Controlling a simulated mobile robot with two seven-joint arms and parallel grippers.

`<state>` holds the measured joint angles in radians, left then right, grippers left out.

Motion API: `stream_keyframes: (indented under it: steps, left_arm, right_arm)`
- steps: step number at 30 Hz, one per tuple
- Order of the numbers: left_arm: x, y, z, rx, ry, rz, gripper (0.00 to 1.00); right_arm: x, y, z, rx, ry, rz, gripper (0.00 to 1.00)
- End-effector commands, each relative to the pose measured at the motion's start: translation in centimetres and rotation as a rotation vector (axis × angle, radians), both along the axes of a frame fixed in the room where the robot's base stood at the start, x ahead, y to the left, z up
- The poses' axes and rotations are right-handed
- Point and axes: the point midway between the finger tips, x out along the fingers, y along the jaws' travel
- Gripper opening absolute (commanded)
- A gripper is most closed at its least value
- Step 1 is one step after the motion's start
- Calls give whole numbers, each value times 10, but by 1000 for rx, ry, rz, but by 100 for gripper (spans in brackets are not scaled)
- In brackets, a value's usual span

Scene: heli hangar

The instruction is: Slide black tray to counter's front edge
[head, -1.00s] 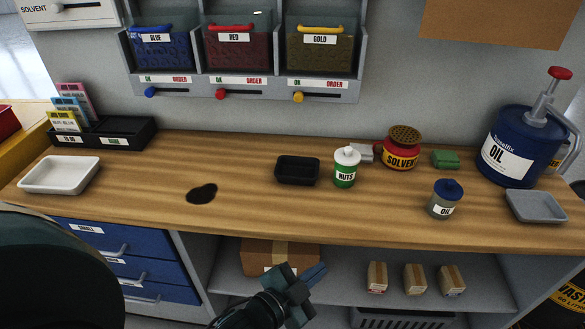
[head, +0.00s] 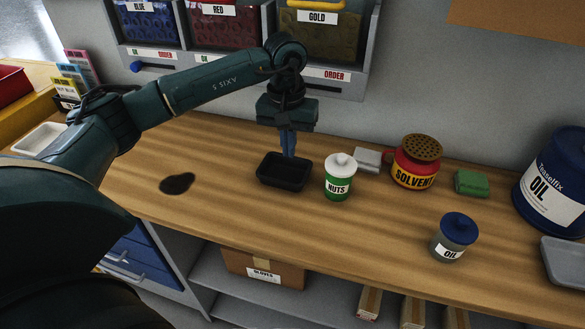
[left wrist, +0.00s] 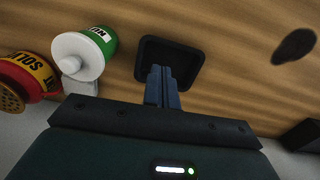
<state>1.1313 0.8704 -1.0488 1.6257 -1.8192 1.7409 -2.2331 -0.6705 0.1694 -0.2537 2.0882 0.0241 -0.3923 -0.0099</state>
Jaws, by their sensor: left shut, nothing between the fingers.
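The small black tray (head: 284,171) sits on the wooden counter (head: 225,225), set back from the front edge, just left of the green nuts jar (head: 339,176). My left gripper (head: 288,155) points down at the tray's back side, its fingers shut with nothing between them. In the left wrist view the shut fingertips (left wrist: 160,72) overlap the tray (left wrist: 182,48); whether they touch it I cannot tell. My right gripper is not in view.
A dark stain (head: 177,183) lies left of the tray. A grey block (head: 368,158), the red solvent can (head: 416,162), a green block (head: 471,183) and a small oil jar (head: 454,237) stand to the right. The counter between tray and front edge is clear.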

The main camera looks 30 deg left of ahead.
Motion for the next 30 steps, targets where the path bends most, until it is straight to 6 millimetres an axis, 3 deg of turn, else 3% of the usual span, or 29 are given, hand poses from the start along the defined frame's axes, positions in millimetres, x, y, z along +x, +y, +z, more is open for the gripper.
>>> stream_keyframes:
  steps: [5, 18, 30]
  left_arm:
    - [0, 9, -11, 35, 2, -13, 0]
    - [1, 7, -84, 28, -1, -13, 0]
    - [1, 7, -96, 28, -4, -12, 0]
  right_arm:
    - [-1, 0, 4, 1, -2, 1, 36]
    - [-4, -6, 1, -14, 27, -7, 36]
    - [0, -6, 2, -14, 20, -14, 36]
